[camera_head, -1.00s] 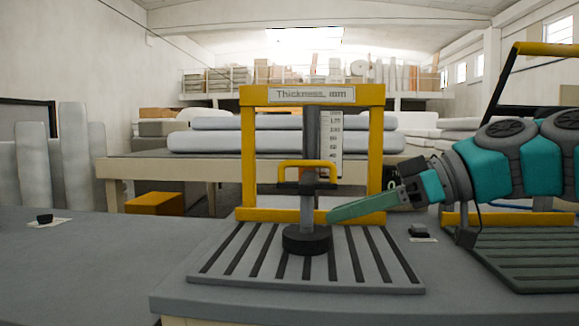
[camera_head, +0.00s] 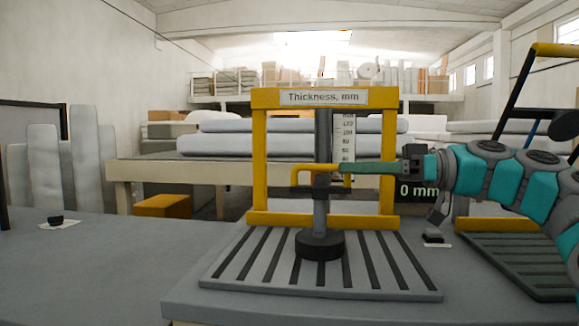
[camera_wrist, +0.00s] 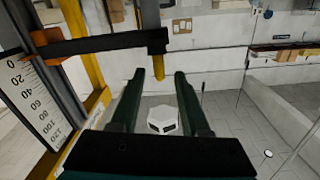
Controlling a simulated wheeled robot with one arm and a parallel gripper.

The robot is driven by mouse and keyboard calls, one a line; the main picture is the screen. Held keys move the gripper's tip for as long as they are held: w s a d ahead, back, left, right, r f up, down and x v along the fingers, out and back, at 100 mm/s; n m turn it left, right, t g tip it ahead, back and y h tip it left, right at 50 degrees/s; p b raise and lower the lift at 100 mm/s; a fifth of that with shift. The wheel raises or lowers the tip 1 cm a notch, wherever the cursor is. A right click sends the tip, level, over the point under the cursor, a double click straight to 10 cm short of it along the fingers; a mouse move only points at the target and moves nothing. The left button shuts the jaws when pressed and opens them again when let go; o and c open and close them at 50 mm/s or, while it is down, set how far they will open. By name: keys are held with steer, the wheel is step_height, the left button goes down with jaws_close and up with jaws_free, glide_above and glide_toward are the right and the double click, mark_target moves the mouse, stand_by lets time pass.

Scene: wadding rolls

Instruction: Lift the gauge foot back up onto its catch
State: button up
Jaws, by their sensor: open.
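The thickness gauge has a yellow frame (camera_head: 259,165) with a grey column and a white scale (camera_head: 344,135). Its round black foot (camera_head: 320,246) sits low, on the slatted grey plate (camera_head: 212,282). A yellow loop handle (camera_head: 300,170) rises from the dark crossbar above the foot. My gripper (camera_head: 342,168) reaches in from the right at handle height, its green fingers covering the handle's right part. In the wrist view, my gripper (camera_wrist: 159,75) is open, and the handle's yellow end (camera_wrist: 158,70) shows between the fingertips, beside the dark crossbar (camera_wrist: 100,46). I cannot tell whether they touch. No catch is clearly visible.
A dark display (camera_head: 418,191) reading 0 mm stands behind my wrist. A second slatted plate (camera_head: 520,262) lies at the right. A small black item (camera_head: 55,220) sits on the left tabletop, which is otherwise clear. White rolls (camera_head: 290,145) lie on a table behind.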

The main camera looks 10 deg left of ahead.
mark_target(308, 167)
steer(key=shift+a+r, duration=0.1)
steer(key=shift+a, duration=0.65)
steer(key=a, duration=0.6)
steer(key=shift+w+a, duration=0.1)
steer(key=shift+a, duration=0.1)
steer(key=shift+c, duration=0.2)
jaws_close()
stand_by(0.5)
